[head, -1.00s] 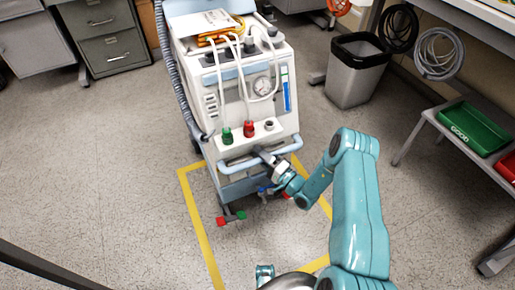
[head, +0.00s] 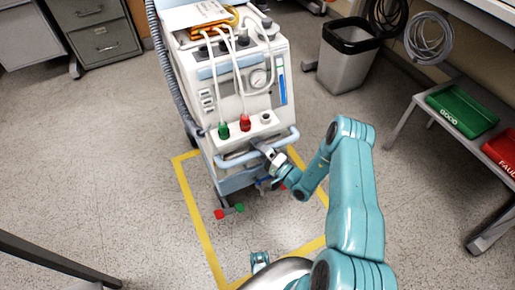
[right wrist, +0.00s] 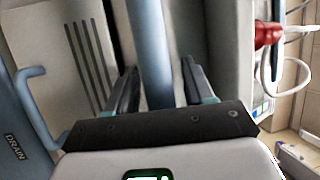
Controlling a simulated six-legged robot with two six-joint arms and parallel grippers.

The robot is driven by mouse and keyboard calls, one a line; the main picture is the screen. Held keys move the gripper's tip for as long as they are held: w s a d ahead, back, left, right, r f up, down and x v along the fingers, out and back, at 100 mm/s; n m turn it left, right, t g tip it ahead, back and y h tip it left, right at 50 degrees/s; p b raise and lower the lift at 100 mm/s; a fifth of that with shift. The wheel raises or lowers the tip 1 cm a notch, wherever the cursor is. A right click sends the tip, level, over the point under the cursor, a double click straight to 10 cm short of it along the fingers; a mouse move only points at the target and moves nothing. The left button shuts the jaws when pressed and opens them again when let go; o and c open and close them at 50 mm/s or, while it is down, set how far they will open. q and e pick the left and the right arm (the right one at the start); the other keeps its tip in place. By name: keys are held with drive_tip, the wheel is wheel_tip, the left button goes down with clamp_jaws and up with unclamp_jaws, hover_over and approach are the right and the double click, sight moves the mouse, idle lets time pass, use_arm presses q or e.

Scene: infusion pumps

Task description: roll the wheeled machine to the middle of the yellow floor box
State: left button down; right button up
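The wheeled machine (head: 240,85), a tall white and pale-blue unit with hoses, a dial and green and red knobs, stands upright at the far side of the yellow floor box (head: 195,215). Its front casters, with red and green pedals (head: 229,211), are inside the box; its rear is hidden. The box's far edge is mostly hidden behind the machine. My right gripper (head: 262,148) is at the pale-blue front handle (head: 283,142).
A grey bin (head: 345,65) with a black rim stands back right. A low table at right holds a green tray (head: 461,112) and a red tray (head: 502,148). Grey drawers (head: 98,30) stand back left.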

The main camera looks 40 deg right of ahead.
drive_tip(key=p+v, duration=0.2)
drive_tip(key=v, duration=1.4)
drive_tip(key=shift+s+p, duration=0.2)
drive_tip(key=shift+p, duration=0.15)
